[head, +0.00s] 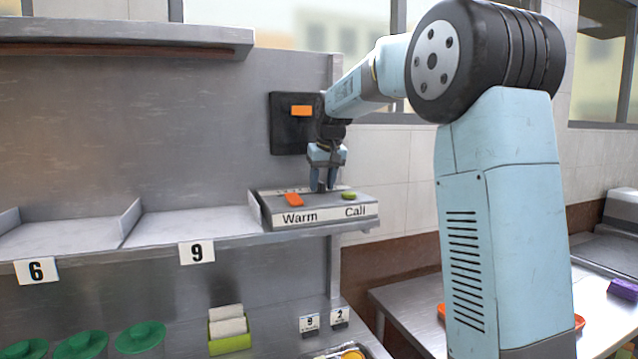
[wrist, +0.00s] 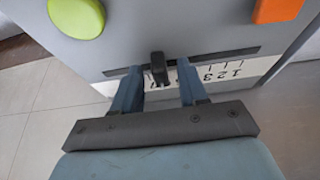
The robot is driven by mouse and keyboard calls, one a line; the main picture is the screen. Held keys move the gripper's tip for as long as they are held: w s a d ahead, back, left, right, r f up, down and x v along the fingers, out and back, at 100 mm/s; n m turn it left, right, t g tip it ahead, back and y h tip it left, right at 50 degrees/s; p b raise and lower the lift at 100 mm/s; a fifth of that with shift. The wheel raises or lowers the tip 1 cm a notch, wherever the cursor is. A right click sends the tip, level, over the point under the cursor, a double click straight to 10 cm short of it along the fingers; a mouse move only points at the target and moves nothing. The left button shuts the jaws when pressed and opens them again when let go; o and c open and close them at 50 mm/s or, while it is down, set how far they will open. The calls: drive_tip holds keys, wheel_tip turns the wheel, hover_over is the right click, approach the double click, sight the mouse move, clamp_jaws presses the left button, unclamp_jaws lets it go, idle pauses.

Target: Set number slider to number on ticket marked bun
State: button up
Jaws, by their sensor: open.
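The control box (head: 320,209), labelled Warm and Call, sits at the right end of the upper shelf. My gripper (head: 323,182) points down at its top. In the wrist view my gripper (wrist: 158,84) is open, its fingers on either side of the black slider knob (wrist: 158,68), with gaps beside it. The slider slot (wrist: 225,55) runs along a white number scale (wrist: 232,72); 1, 2 and 3 show upside down, and the fingers and knob hide other marks. Two small tickets (head: 309,322) (head: 339,317) stand on the lower shelf, seeming to read 9 and 2; their small words are unreadable.
An orange switch (head: 293,199) and a green button (head: 348,195) flank the slider on the box. A black wall panel (head: 288,124) with an orange piece is behind my gripper. Shelf tags 6 (head: 36,271) and 9 (head: 197,253) hang at left. Green lids (head: 140,337) lie below.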

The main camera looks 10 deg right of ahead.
drive_tip(key=v, duration=1.3)
drive_tip(key=shift+s+r, duration=0.15)
drive_tip(key=shift+r, duration=0.15)
drive_tip(key=shift+f, duration=0.1)
